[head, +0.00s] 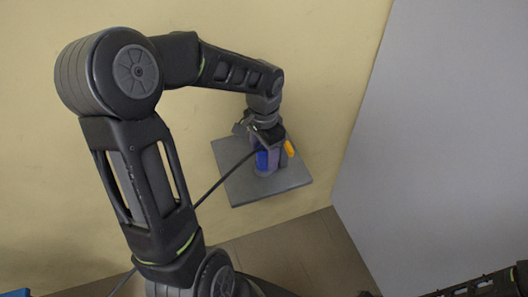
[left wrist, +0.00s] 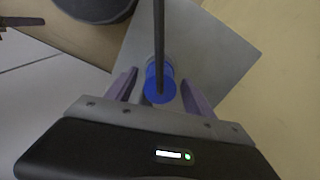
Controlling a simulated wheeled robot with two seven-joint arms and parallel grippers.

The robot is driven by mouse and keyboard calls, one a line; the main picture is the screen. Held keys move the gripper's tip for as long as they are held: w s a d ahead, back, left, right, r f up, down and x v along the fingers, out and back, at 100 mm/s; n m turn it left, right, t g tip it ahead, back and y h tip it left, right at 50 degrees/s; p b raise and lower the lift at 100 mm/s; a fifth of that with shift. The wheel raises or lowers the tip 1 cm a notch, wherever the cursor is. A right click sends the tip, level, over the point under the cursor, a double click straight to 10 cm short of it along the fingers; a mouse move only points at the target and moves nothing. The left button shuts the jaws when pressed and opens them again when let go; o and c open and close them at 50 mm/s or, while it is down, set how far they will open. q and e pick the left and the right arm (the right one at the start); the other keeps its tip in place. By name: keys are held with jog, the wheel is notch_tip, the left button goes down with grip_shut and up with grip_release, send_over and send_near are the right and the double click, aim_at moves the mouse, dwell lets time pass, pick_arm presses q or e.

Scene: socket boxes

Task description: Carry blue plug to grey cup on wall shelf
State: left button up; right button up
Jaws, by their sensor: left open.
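The blue plug (head: 262,160) is at the grey wall shelf (head: 239,189), with its dark cable running down to the left. In the left wrist view the plug (left wrist: 160,84) lies between the two purple fingers of my left gripper (left wrist: 160,88), with gaps on both sides. My left gripper (head: 268,152) is open around it, above the shelf. A grey, cup-like rim (head: 265,173) shows just under the plug; the gripper hides most of it. The plug appears in or right over it; I cannot tell how deep. My right gripper is out of view.
A small orange thing (head: 290,148) is on the shelf beside the gripper, to the right. A yellow wall (head: 330,60) stands behind the shelf, and a grey wall (head: 450,140) rises on the right. The shelf's front left part is bare.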

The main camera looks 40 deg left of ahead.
pick_arm(q)
notch_tip(320, 180, up, 8)
jog(key=shift+f, duration=0.1)
dwell(0.4)
notch_tip(320, 180, up, 7)
jog(key=p, duration=0.5)
dwell(1.1)
